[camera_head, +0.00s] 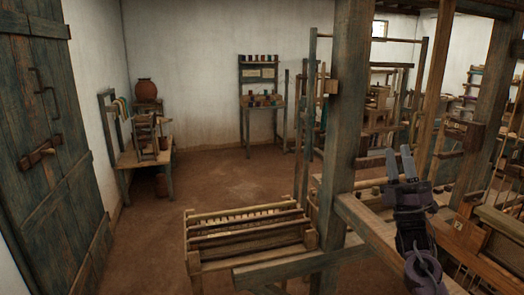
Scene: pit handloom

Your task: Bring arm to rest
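My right gripper (398,152) is raised at the right of the head view, in front of the loom frame. Its two fingers point up with a gap between them, and nothing shows between them. The wooden loom (346,120) fills the right half, with a thick upright post just left of the gripper. A horizontal beam (365,228) of the loom passes behind and beside the gripper; I cannot tell if they touch. My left gripper is not in view.
A low slatted wooden frame (245,236) stands at the lower middle. A bench (146,158) and a clay pot (145,90) are at the left wall, and a shelf of spools (261,100) is at the back. A wooden door (52,140) is at left. The earthen floor (225,177) between is clear.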

